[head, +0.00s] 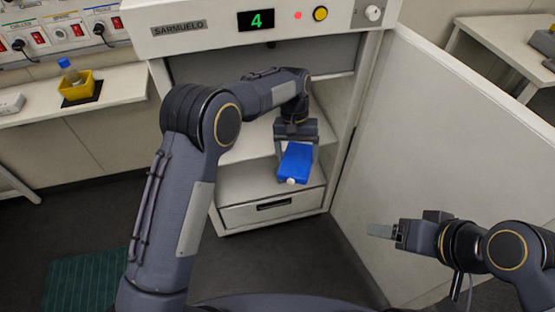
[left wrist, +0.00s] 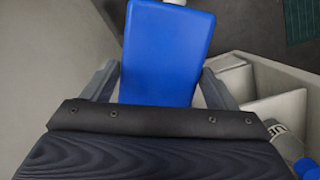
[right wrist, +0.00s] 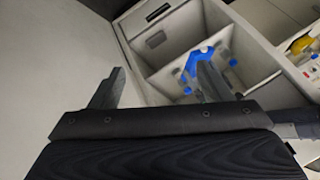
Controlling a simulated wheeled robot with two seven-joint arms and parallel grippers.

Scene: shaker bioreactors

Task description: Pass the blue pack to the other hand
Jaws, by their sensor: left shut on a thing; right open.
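The blue pack (head: 296,162) is a flat box with a small white cap at its lower end. My left gripper (head: 297,148) is shut on its upper part and holds it in the air in front of the open cabinet. In the left wrist view the pack (left wrist: 168,50) lies between the two fingers, its cap at the top edge. My right gripper (head: 385,231) is open and empty, lower and to the right of the pack, clearly apart from it. Its two spread fingers show in the right wrist view (right wrist: 158,88).
The cabinet (head: 272,205) has open shelves and a lower drawer; its display reads 4. A white panel (head: 450,150) stands at the right. A yellow holder (head: 77,86) with a bottle sits on the left bench. Blue-marked items (right wrist: 234,62) show inside a compartment. Air between the grippers is clear.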

